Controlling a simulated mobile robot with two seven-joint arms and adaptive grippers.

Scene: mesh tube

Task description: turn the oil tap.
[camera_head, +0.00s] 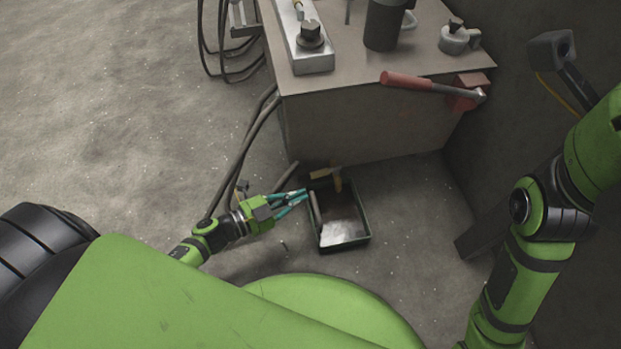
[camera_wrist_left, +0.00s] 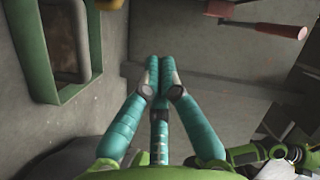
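A small yellow-brown tap-like piece (camera_head: 326,173) shows at the foot of the metal cabinet, over the back of the dark tray (camera_head: 366,222). It is too small to tell how its handle is turned. My left gripper (camera_head: 305,194) has teal fingers and points right, at the tray's left edge, apart from the piece as far as I can tell. In the left wrist view its fingertips (camera_wrist_left: 160,62) are together with nothing visible between them. The tray's green rim (camera_wrist_left: 96,35) shows upper left there. My right gripper is out of view.
The grey cabinet (camera_head: 370,130) stands behind the tray. A red-handled lever (camera_head: 405,81) sticks out from its upper right edge. Black hoses (camera_head: 243,150) hang at its left.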

